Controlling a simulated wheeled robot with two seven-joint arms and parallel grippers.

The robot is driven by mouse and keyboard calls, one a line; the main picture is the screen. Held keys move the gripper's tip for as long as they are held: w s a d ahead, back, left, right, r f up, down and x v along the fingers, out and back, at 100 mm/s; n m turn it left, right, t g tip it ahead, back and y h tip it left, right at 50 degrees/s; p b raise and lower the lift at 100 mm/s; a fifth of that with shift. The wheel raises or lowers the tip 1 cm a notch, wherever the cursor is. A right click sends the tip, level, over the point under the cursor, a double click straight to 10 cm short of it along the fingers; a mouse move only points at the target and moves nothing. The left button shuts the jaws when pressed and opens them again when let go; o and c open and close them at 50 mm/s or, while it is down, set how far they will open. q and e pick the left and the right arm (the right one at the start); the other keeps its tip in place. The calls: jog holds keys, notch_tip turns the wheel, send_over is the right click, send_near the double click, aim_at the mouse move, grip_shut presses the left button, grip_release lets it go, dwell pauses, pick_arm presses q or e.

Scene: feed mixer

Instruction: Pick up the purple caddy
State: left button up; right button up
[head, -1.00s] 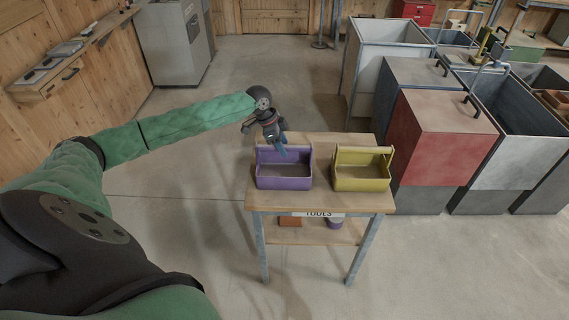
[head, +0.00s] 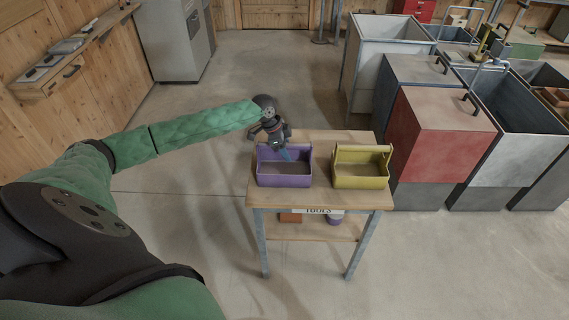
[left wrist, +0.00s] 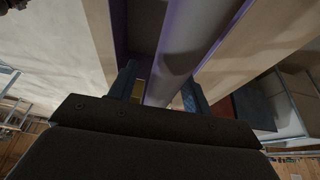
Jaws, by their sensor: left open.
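The purple caddy (head: 284,181) stands upright on the left part of the small wooden table. My left gripper (head: 285,154) points down over the caddy's back side, by its handle. In the left wrist view the left gripper's fingers (left wrist: 160,90) are apart, and the caddy's pale purple handle bar (left wrist: 185,45) runs through the gap between them. I cannot tell whether either finger touches the bar. My right gripper is not in view.
A yellow caddy (head: 361,182) stands close to the right of the purple one on the same table (head: 320,200). A lower shelf (head: 315,229) holds small items. Large metal bins (head: 440,140) stand to the right. The floor left of the table is clear.

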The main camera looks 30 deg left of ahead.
pick_arm(q)
jog(key=shift+f, duration=0.15)
dwell(0.3)
grip_shut()
